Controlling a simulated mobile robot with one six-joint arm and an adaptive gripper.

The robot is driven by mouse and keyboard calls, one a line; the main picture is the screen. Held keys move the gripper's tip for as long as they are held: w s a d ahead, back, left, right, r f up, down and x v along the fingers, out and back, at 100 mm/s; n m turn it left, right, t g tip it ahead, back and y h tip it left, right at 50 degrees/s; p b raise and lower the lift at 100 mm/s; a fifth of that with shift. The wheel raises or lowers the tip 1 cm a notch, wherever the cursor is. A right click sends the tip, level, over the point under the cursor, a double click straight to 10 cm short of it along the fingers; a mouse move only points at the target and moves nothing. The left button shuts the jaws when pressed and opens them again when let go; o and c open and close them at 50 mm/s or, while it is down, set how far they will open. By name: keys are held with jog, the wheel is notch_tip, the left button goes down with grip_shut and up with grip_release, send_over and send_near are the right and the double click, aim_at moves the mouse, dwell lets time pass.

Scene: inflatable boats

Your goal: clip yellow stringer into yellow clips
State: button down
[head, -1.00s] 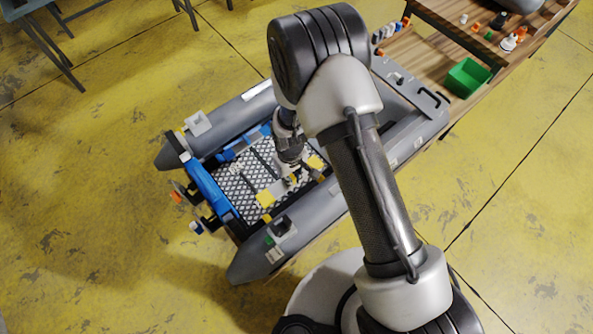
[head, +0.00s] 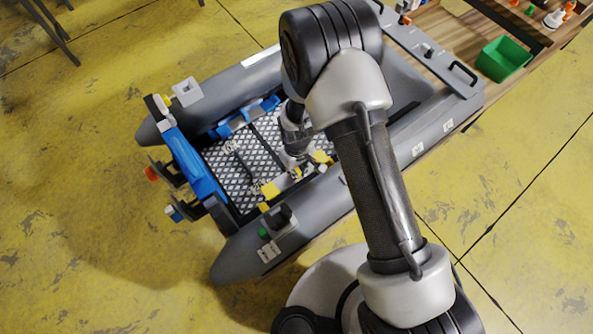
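The inflatable boat (head: 245,272) lies across the middle of the head view, with a diamond-plate floor (head: 225,165) inside it. Small yellow pieces show along the near side of that floor: one yellow piece (head: 270,189) left of my gripper and another (head: 321,157) right of it. I cannot tell clips from stringer ends at this size. My gripper (head: 297,174) is low over the floor's near side, between the yellow pieces. A pale bar shows at its tip, but whether the fingers hold it is too small to tell. My arm hides part of the boat.
Blue pieces (head: 245,116) line the floor's far side, and a blue transom (head: 195,168) closes the boat's left end. A wooden bench (head: 455,40) with a green bin (head: 503,60) stands at upper right. Yellow floor is open at left and lower right.

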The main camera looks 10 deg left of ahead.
aim_at(297, 170)
jog(key=shift+f+b, duration=1.2)
jog(key=shift+f, duration=0.7)
jog(key=shift+s+d, duration=0.1)
jog(key=shift+f+b, duration=1.45)
jog(key=shift+f, duration=0.3)
jog(key=c, duration=1.5)
grip_release()
jog(key=shift+r, duration=0.1)
notch_tip(297, 170, up, 12)
jog(key=shift+r, duration=0.1)
